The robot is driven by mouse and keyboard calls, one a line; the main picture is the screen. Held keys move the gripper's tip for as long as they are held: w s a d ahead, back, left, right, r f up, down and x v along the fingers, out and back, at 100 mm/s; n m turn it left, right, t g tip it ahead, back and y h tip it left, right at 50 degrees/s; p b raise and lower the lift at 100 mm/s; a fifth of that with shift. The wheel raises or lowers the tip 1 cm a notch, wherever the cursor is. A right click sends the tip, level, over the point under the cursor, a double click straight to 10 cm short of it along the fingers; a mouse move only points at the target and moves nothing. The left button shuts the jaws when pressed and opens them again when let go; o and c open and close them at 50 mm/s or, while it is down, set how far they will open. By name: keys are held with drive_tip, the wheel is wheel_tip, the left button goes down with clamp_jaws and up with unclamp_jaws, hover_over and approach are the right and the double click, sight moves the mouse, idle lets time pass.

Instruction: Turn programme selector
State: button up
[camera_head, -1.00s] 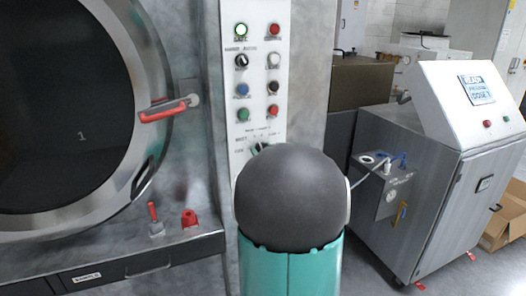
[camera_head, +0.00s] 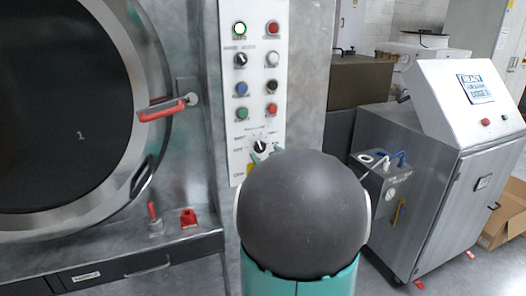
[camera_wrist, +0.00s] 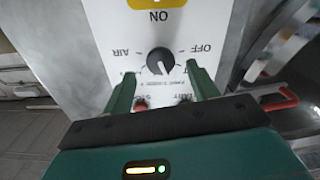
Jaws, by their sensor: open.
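The programme selector (camera_head: 260,147) is a small black round knob low on the white control panel, partly covered by my arm in the head view. In the wrist view the selector (camera_wrist: 160,61) shows large and upside down, with a white pointer mark and the words AIR and OFF on either side. My gripper (camera_wrist: 161,73) is open, with its green fingers apart on both sides of the knob in the picture. I see no finger touching it, and the depth gap is unclear. In the head view my gripper's green fingertips (camera_head: 266,153) show just below the knob.
The white panel (camera_head: 243,120) carries several buttons and another black knob (camera_head: 240,60) above. A round washer door (camera_head: 155,195) with a red handle (camera_head: 162,111) stands at left. A steel cabinet (camera_head: 430,190) with a display stands at right.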

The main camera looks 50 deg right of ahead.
drive_tip(key=v, duration=1)
drive_tip(key=shift+f, duration=0.1)
